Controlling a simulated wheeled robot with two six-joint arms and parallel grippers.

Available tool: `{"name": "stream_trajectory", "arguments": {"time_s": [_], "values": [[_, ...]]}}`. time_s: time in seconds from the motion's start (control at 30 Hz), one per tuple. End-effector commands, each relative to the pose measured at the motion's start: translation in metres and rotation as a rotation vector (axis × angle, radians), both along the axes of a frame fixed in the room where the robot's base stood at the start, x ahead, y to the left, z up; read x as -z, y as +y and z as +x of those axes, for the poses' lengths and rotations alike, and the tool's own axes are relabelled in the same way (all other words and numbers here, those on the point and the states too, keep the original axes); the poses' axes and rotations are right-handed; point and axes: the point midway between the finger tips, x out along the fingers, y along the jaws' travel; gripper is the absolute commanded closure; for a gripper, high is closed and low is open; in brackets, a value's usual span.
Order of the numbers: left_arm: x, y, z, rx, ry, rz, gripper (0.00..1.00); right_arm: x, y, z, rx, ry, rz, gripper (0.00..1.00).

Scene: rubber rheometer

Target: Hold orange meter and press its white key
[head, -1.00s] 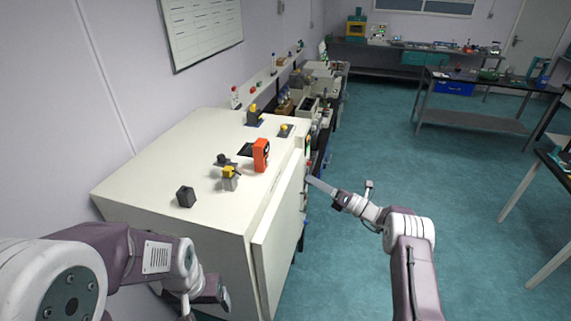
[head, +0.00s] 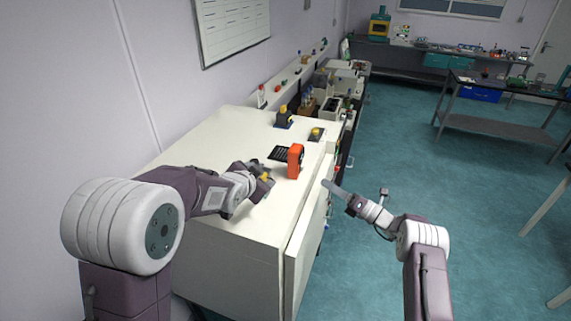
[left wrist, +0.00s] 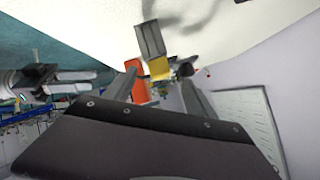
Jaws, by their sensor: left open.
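The orange meter (head: 296,160) stands upright on the white cabinet top, near its right edge; its white key cannot be made out. It is partly visible in the left wrist view (left wrist: 139,84), behind one finger. My left gripper (head: 265,174) is open over the cabinet top, just left of the meter and apart from it. Its two fingers also show in the left wrist view (left wrist: 159,78), with a grey and yellow object beyond them. My right gripper (head: 328,186) hangs off the cabinet's right side; in the left wrist view its two fingers (left wrist: 80,81) look apart and empty.
The white cabinet top (head: 215,150) carries a black keypad (head: 279,153) behind the meter and yellow-and-black parts (head: 284,118) farther back. The grey and yellow object (left wrist: 158,66) is close to my left gripper. Open floor lies to the right.

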Motion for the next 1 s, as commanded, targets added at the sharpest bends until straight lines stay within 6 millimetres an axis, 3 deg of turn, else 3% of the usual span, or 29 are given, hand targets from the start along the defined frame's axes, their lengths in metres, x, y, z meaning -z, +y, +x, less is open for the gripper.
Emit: {"name": "stream_trajectory", "arguments": {"time_s": [0.03, 0.1, 0.3, 0.53, 0.8, 1.0], "values": [[0.001, -0.020, 0.015, -0.031, -0.023, -0.126, 0.35, 0.000, 0.000, 0.000, 0.001, 0.000, 0.000, 0.64], [-0.004, -0.042, 0.031, -0.076, -0.055, -0.299, 0.35, 0.000, 0.000, 0.000, 0.001, 0.000, 0.000, 0.64], [-0.010, -0.069, 0.050, -0.131, -0.089, -0.551, 0.35, 0.000, 0.000, 0.000, 0.000, 0.000, 0.000, 0.64], [-0.008, -0.073, 0.060, -0.134, -0.091, -0.568, 0.35, 0.000, 0.000, 0.000, 0.000, 0.000, 0.000, 0.64], [0.008, -0.089, 0.108, -0.134, -0.091, -0.567, 0.35, 0.000, 0.000, 0.000, 0.000, 0.000, 0.000, 0.64], [0.015, -0.096, 0.129, -0.134, -0.091, -0.566, 0.35, 0.000, 0.000, 0.000, 0.000, 0.000, 0.000, 0.64]]}}
